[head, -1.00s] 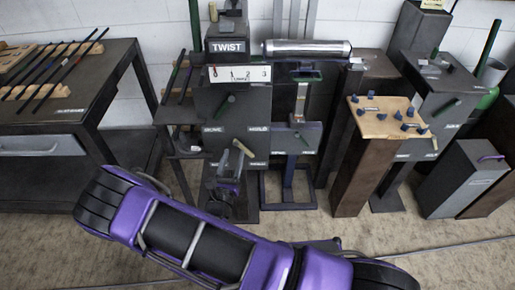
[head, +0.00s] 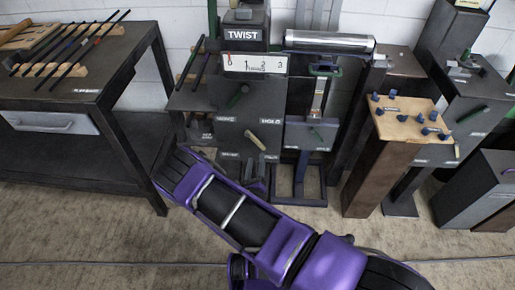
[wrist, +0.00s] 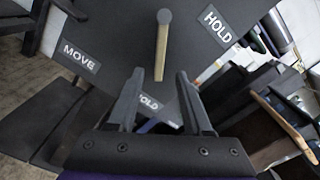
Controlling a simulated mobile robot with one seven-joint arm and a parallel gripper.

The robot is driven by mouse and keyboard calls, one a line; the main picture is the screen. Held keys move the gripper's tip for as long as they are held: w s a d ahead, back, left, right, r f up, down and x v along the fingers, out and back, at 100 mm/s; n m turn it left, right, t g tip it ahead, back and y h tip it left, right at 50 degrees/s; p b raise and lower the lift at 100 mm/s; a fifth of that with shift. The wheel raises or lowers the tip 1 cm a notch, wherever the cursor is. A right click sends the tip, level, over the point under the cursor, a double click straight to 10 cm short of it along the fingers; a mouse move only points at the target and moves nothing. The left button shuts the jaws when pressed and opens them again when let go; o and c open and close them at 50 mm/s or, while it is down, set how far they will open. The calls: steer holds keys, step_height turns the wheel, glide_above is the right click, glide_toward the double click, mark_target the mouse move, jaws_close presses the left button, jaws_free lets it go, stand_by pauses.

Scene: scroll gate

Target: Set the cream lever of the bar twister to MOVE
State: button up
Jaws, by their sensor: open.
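The bar twister (head: 244,88) is a dark box under a TWIST sign in the head view. Its cream lever (head: 264,142) slants down to the right on the lower front, its free end near the lower HOLD label (head: 270,157). In the wrist view the lever (wrist: 162,48) runs from its pivot down towards my gripper (wrist: 160,74). The gripper is open, its fingers on either side of the lever's free end; I cannot tell if they touch it. The MOVE label (wrist: 80,58) is at left there. In the head view my gripper is mostly hidden by my arm.
A workbench (head: 115,80) with bars stands at left. A metal roller (head: 330,42) and a peg-topped wooden block (head: 408,118) stand at right. The floor in front is open.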

mark_target(258, 144)
steer(key=w, duration=0.7)
steer(key=shift+d+b, duration=0.15)
steer(key=shift+b, duration=0.15)
jaws_close()
steer(key=shift+s, duration=0.1)
stand_by(0.9)
